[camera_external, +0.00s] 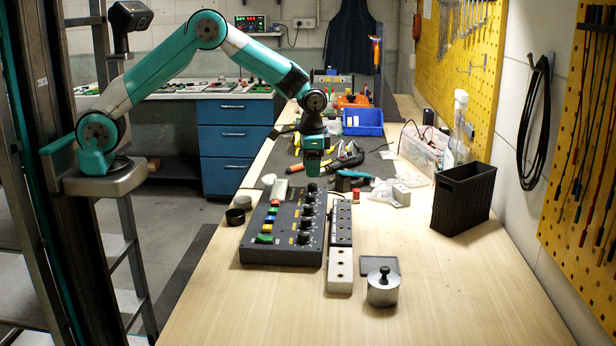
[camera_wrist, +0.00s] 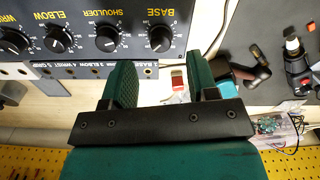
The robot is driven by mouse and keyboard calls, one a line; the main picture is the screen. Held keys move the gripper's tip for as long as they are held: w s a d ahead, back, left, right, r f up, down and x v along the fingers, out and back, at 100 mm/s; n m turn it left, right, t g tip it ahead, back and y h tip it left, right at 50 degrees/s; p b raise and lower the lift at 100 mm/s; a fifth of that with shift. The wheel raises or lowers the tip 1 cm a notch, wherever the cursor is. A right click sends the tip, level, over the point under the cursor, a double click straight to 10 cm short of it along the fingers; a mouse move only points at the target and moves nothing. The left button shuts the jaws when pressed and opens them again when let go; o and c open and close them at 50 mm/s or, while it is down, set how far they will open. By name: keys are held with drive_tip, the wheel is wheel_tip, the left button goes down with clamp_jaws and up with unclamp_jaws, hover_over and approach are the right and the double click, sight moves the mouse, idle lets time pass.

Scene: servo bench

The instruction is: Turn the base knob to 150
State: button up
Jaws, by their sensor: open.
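The base knob (camera_wrist: 161,39) is a round black knob under the printed word BASE, at the right end of the knob row in the wrist view. A numbered dial surrounds it; its exact setting is too small to read. The dark control box (camera_external: 262,238) lies on the bench in the external view, its knobs along its right side. My gripper (camera_wrist: 163,72) is open and empty, with a green finger on each side. The base knob shows just beyond the fingertips, between them in the picture, with no visible contact. In the external view my gripper (camera_external: 312,172) hangs over the box's far end.
The shoulder knob (camera_wrist: 107,38) sits left of the base knob. A labelled strip (camera_external: 340,222) and a white block (camera_external: 340,271) lie right of the box. A lidded metal pot (camera_external: 383,288) and black bin (camera_external: 463,199) stand farther right. The front bench is clear.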

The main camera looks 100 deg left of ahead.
sight(311, 185)
wheel_tip(311, 185, down, 5)
drive_tip(key=shift+f+p, duration=0.1)
drive_tip(key=shift+p, duration=0.3)
drive_tip(key=c, duration=0.9)
